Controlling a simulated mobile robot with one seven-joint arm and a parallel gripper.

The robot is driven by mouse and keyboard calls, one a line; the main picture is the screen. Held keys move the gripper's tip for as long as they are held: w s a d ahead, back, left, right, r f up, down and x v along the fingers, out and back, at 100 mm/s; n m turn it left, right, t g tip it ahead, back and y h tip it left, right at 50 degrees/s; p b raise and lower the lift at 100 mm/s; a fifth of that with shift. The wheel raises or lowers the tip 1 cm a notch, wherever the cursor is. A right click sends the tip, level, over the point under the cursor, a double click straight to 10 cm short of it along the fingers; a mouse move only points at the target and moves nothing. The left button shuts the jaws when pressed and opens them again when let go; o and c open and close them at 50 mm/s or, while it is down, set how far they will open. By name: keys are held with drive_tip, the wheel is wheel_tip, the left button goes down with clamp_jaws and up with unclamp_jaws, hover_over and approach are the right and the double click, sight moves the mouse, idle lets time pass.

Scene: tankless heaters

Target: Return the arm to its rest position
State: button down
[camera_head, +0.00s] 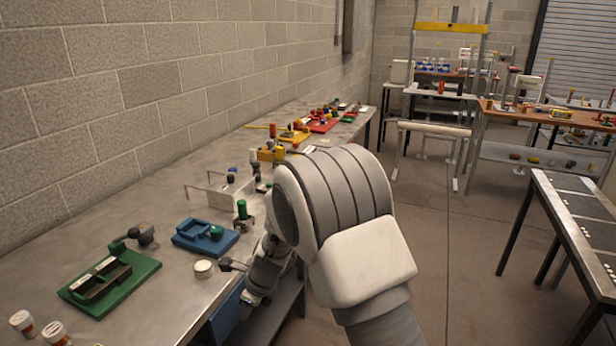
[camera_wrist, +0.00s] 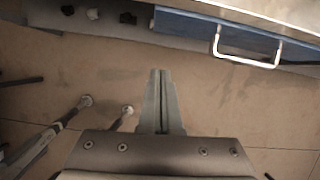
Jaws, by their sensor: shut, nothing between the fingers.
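My arm fills the middle of the head view, bent beside the workbench's front edge.
The metal workbench (camera_head: 130,230) runs along the block wall, holding a green fixture (camera_head: 110,283), a blue fixture (camera_head: 205,237) and a green cylinder (camera_head: 242,209). A dark-topped table (camera_head: 575,215) stands at right. The floor (camera_head: 455,260) between is clear.

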drive_tip(key=s+d+r+n+t, duration=0.1)
drive_tip(key=s+d+r+n, duration=0.3)
drive_tip(key=d+r+n, duration=0.5)
drive_tip(key=s+d+r+n+t, duration=0.1)
drive_tip(key=s+d+r+n, duration=0.15)
drive_tip(key=d+r, duration=0.75)
drive_tip(key=s+d+r+n+h, duration=0.1)
drive_tip(key=s+d+r+n, duration=0.1)
drive_tip(key=s+d+n, duration=0.1)
drive_tip(key=s+d+r+n+t+h, duration=0.1)
drive_tip(key=s+d+r+n, duration=0.2)
drive_tip(key=s+d, duration=0.2)
drive_tip(key=s+d+r+n+t+h, duration=0.1)
drive_tip(key=s+d+r+n+h, duration=0.1)
drive_tip(key=s, duration=0.7)
drive_tip(key=shift+d+r+n, duration=0.4)
drive_tip(key=shift+d+n, duration=0.35)
drive_tip(key=shift+d, duration=0.25)
drive_tip(key=shift+s, duration=0.1)
